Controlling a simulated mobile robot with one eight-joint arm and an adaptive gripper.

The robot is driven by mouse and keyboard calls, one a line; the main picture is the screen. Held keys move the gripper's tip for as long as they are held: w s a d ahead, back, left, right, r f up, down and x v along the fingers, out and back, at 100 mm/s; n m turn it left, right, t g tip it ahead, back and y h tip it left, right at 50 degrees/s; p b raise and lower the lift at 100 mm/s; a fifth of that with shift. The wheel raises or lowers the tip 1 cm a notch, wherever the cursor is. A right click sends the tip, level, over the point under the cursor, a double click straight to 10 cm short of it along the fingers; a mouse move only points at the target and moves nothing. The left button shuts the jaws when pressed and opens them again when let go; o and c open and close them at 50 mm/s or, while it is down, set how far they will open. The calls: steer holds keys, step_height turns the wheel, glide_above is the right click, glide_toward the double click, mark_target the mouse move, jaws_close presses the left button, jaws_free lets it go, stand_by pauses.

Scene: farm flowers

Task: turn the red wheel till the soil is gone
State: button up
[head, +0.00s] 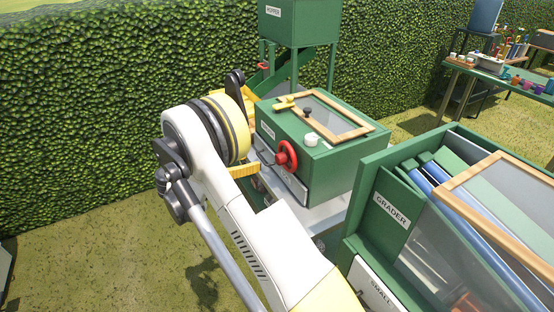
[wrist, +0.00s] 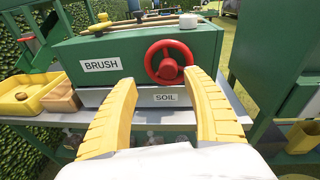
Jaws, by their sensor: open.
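The red wheel (head: 286,155) is on the front of the green brush box (head: 330,165). In the wrist view the wheel (wrist: 169,62) stands above a grey drawer (wrist: 120,97) labelled SOIL. My gripper (wrist: 162,78) is open and empty, its two yellow fingers spread just below and in front of the wheel; I cannot tell whether they touch it. In the head view a yellow finger (head: 245,170) shows left of the wheel, and my arm hides part of the box's front. No soil is visible; the lid's window (head: 318,117) looks grey.
A green hopper (head: 298,25) stands behind the box. A green grader (head: 392,210) with a wood-framed lid stands close at right. A yellow tray (wrist: 28,95) is left of the box. A hedge (head: 90,110) runs behind; grass lies open at lower left.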

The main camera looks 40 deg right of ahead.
mark_target(277, 159)
steer(key=shift+n+g+h, duration=0.4)
steer(key=shift+g+h, duration=0.3)
steer(key=shift+g, duration=0.1)
steer(key=s+d+f+b, duration=0.1)
steer(key=d, duration=0.2)
steer(key=s+d+f+b, duration=0.1)
steer(key=d, duration=0.3)
steer(key=s+d+f+b, duration=0.1)
steer(key=d, duration=0.2)
steer(key=shift+d+b, duration=0.25)
steer(key=shift+b, duration=0.05)
steer(key=shift+c, duration=0.2)
steer(key=c, duration=1.1)
